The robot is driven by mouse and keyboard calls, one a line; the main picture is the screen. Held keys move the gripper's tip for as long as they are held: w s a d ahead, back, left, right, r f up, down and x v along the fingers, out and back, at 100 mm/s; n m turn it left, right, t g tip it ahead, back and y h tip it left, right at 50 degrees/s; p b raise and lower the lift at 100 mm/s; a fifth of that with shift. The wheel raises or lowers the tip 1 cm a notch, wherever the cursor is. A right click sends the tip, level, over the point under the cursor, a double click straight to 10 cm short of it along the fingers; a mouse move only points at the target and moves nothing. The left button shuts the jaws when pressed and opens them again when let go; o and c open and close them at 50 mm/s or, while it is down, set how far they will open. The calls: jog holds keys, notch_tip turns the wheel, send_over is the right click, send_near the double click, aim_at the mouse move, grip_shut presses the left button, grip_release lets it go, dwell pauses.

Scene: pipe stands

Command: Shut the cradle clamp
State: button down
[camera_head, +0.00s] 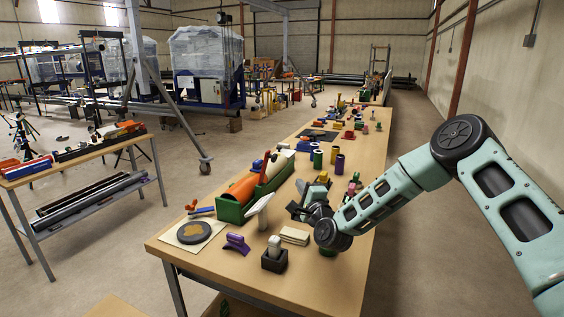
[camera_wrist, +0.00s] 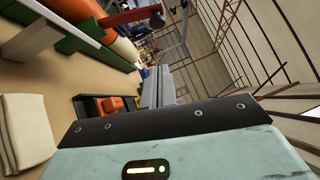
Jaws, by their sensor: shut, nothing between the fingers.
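A green cradle (camera_head: 240,207) stands on the long table and holds an orange pipe (camera_head: 241,190). A red clamp handle (camera_head: 265,167) stands up steeply beside the pipe. In the wrist view the handle (camera_wrist: 130,18) crosses near the top, with the pipe (camera_wrist: 122,48) and green cradle (camera_wrist: 82,36) at the upper left. My gripper (camera_head: 300,204) is to the right of the cradle, above the table and apart from the handle. Its fingers (camera_wrist: 160,76) are together with nothing between them. The clamp's hinge and catch are not clear.
A pale angled piece (camera_head: 258,207) stands between cradle and gripper. A folded cloth (camera_head: 294,236), a black holder (camera_head: 274,261), a purple tool (camera_head: 237,243) and a dark disc (camera_head: 193,232) lie near the front. Several coloured pipe pieces stand farther back. The table's front right is mostly clear.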

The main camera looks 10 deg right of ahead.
jog(key=w+a+r+p, duration=0.1)
jog(key=w+a+p, duration=0.1)
jog(key=w, duration=0.4)
jog(key=w+a+r+p, duration=0.1)
jog(key=w+p, duration=0.3)
jog(key=w, duration=0.2)
jog(key=shift+w+a+r, duration=0.15)
jog(key=shift+a+r, duration=0.15)
jog(key=shift+a, duration=0.05)
